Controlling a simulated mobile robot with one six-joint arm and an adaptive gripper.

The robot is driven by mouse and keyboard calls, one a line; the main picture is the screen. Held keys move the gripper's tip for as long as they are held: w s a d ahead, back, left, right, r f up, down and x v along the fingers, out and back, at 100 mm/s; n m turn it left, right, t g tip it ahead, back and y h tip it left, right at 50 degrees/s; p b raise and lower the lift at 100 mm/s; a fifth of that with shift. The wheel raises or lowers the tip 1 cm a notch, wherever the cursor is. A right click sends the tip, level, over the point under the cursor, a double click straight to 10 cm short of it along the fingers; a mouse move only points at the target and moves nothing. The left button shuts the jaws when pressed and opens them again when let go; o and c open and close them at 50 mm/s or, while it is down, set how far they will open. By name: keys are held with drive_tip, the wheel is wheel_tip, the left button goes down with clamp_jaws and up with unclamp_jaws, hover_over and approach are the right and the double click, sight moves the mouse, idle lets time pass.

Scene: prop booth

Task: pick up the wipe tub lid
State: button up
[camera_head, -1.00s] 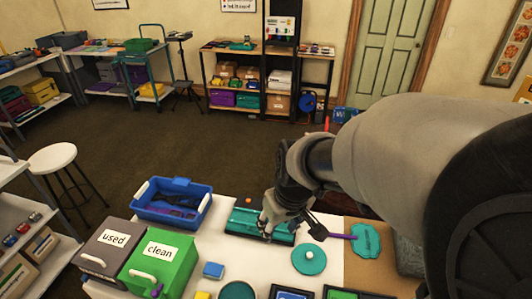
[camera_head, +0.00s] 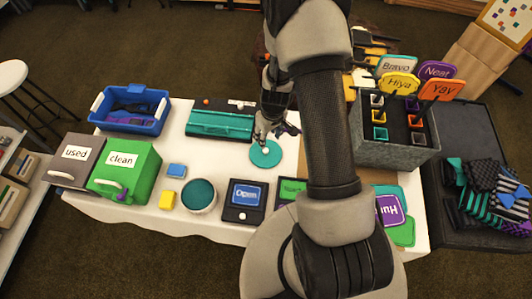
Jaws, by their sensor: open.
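The wipe tub lid is a flat teal disc (camera_head: 266,155) lying on the white-covered table, right of the teal case. My gripper (camera_head: 270,136) is open and empty, pointing down over the far edge of the lid. Its fingers cover part of the lid, and I cannot tell whether they touch it. The round white tub (camera_head: 199,197) with a teal top surface stands nearer the front, left of the lid.
A teal case (camera_head: 221,124) lies behind left, and a black device with a blue "Open" screen (camera_head: 245,195) in front. A grey sign holder (camera_head: 395,157) stands right. Bare white table lies around the lid's left side.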

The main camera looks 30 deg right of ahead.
sight(266, 150)
drive_tip(key=f+b, duration=0.1)
drive_tip(key=f, duration=0.3)
drive_tip(key=w+f+b, duration=0.1)
drive_tip(key=f, duration=0.3)
drive_tip(key=f+b, duration=0.2)
drive_tip(key=f, duration=0.2)
drive_tip(key=shift+w, duration=0.4)
drive_tip(key=shift+c, duration=0.3)
drive_tip(key=shift+r, duration=0.1)
clamp_jaws()
